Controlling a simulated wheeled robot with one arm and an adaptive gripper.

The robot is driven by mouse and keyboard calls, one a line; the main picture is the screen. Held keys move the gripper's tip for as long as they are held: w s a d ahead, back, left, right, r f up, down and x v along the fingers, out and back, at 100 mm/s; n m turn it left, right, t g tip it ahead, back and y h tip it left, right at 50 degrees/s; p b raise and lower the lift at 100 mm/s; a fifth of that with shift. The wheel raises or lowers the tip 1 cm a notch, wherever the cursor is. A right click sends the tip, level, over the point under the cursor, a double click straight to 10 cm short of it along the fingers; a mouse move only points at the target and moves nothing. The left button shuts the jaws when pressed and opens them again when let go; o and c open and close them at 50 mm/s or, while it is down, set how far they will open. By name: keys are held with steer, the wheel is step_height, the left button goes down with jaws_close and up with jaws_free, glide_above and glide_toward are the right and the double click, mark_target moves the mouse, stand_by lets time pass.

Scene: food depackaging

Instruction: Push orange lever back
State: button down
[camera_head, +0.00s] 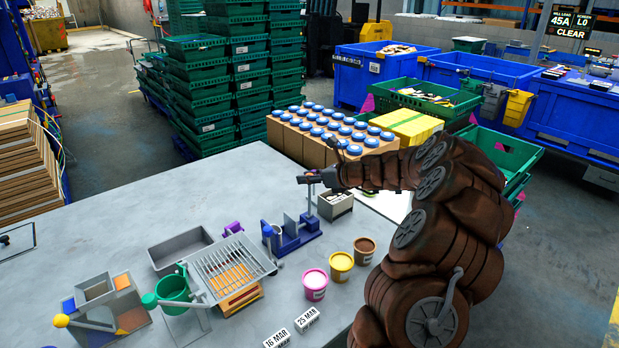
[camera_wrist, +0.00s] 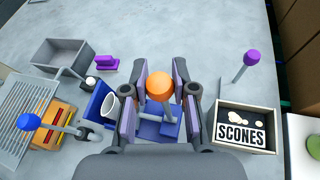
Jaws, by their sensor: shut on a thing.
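The orange lever's round knob (camera_wrist: 160,84) sits between the two fingers of my gripper (camera_wrist: 160,98) in the wrist view. The fingers are closed around it, and its grey shaft runs down below the knob. The lever rises from a blue stand (camera_wrist: 150,130), partly hidden by my fingers. In the head view my gripper (camera_head: 309,178) is above the blue stand (camera_head: 295,232), and the knob is too small or hidden to make out there.
A box marked SCONES (camera_wrist: 243,128) and a purple-knobbed lever (camera_wrist: 250,60) stand to the right.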

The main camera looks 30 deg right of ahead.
steer(key=shift+d, duration=0.1)
steer(key=c, duration=0.9)
jaws_free()
steer(key=v, duration=1.2)
steer(key=shift+f, duration=0.1)
